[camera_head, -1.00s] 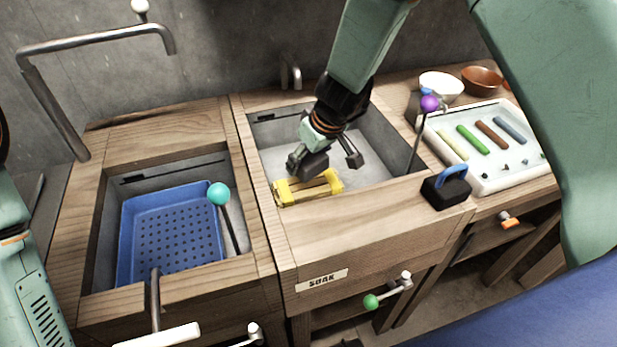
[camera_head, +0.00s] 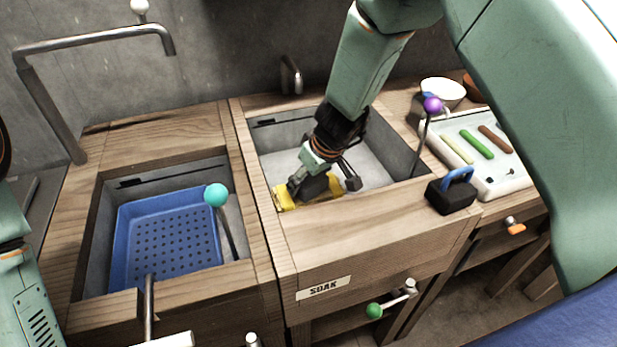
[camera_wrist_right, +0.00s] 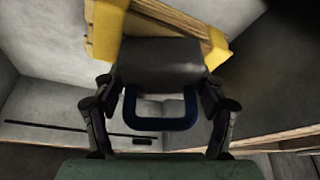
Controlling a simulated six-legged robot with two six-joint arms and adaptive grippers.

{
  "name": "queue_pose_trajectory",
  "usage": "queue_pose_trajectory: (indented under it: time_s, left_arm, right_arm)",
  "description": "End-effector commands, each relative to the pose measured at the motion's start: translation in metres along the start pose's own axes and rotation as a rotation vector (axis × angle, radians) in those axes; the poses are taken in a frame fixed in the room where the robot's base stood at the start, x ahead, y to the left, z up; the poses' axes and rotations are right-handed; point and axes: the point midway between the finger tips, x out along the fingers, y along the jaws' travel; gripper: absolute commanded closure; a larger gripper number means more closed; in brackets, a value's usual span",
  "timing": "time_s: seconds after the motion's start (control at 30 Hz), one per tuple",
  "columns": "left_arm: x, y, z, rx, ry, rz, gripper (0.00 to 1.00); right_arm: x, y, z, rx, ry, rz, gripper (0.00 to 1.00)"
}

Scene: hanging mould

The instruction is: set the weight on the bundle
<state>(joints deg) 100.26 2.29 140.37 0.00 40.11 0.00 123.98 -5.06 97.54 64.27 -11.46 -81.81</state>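The bundle (camera_head: 287,197), light wood with yellow ends, lies at the front of the soak basin; much of it is hidden behind my right gripper. It also shows at the top of the right wrist view (camera_wrist_right: 104,30). My right gripper (camera_head: 325,185) is over it. A dark block-shaped weight (camera_wrist_right: 160,62) with a blue handle (camera_wrist_right: 160,124) sits between its fingers, which lie close along both sides. The weight overlaps the bundle in view; I cannot tell whether it bears on it. My left gripper is out of view; only my left arm shows.
A second black block with a blue handle (camera_head: 452,194) stands on the counter right of the basin. A purple-knobbed lever (camera_head: 432,106) rises at the basin's right side. A blue perforated tray (camera_head: 128,215) fills the left basin. A white tray (camera_head: 505,186) with coloured bars is farther right.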

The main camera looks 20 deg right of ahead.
Motion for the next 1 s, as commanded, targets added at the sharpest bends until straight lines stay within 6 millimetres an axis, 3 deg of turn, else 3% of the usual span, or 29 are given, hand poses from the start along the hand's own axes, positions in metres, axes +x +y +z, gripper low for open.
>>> queue_pose_trajectory:
  time_s: [0.2, 0.67, 1.0]
  left_arm:
    - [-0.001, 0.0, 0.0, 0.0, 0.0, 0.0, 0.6]
    - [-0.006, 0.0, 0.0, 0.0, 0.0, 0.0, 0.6]
    - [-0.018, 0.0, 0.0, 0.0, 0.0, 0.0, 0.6]
  right_arm:
    - [-0.001, 0.0, 0.0, 0.0, 0.0, 0.0, 0.08]
    - [-0.005, 0.0, -0.002, 0.0, 0.0, 0.0, 0.07]
    - [-0.072, 0.001, -0.003, 0.0, 0.003, 0.001, 0.07]
